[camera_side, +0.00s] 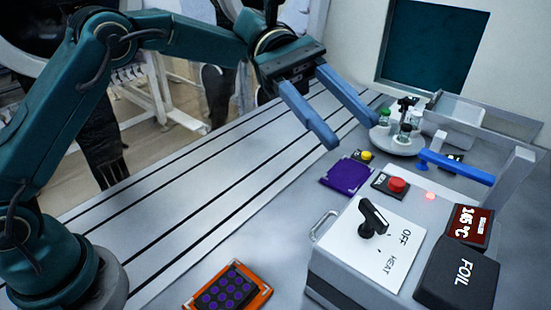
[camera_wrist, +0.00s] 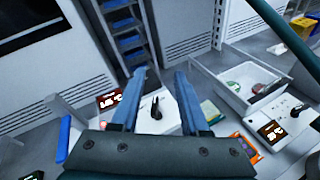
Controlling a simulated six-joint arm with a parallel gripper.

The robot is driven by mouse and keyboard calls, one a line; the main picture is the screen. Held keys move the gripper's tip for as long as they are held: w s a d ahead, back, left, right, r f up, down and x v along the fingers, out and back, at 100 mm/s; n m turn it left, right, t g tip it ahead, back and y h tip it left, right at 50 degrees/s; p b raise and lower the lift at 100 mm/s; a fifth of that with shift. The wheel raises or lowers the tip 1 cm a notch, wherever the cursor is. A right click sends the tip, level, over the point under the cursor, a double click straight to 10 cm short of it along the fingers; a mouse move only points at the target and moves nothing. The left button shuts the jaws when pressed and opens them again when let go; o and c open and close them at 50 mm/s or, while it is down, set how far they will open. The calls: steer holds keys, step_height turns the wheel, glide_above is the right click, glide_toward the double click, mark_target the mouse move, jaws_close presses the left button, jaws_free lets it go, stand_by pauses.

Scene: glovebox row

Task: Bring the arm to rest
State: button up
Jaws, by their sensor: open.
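My gripper (camera_side: 355,132) has two long blue fingers, spread apart with nothing between them. It hangs in the air above the grooved table, behind the white heater box (camera_side: 368,240) in the side view. In the wrist view my gripper (camera_wrist: 165,75) also shows its fingers apart, with the box's black switch handle (camera_wrist: 156,107) lying beyond and between them. My arm reaches from its base at the left, raised and bent, and touches nothing that I can see.
A red button (camera_side: 397,185), purple pad (camera_side: 346,177), round tray with bottles (camera_side: 383,140), blue lever (camera_side: 455,167) and orange-framed tray (camera_side: 262,291) stand around. The grooved table (camera_side: 215,190) is clear.

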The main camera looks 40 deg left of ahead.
steer(key=s+a+m+t+y, duration=0.4)
steer(key=s+a+t+y, duration=0.25)
steer(key=s, duration=0.35)
steer(key=s+a+f+m+t+y, duration=0.2)
steer(key=a+f+m+y, duration=0.1)
steer(key=a, duration=0.3)
steer(key=s+a+f+m+t+y, duration=0.1)
steer(key=a+f+m+t+y, duration=0.1)
steer(key=a+f, duration=0.4)
steer(key=a+m+y, duration=0.1)
steer(key=y, duration=0.1)
steer(key=shift+s+f+m+y, duration=0.3)
steer(key=shift+s+y, duration=0.05)
steer(key=shift+s, duration=0.05)
steer(key=shift+t, duration=0.25)
steer(key=shift+c, duration=0.2)
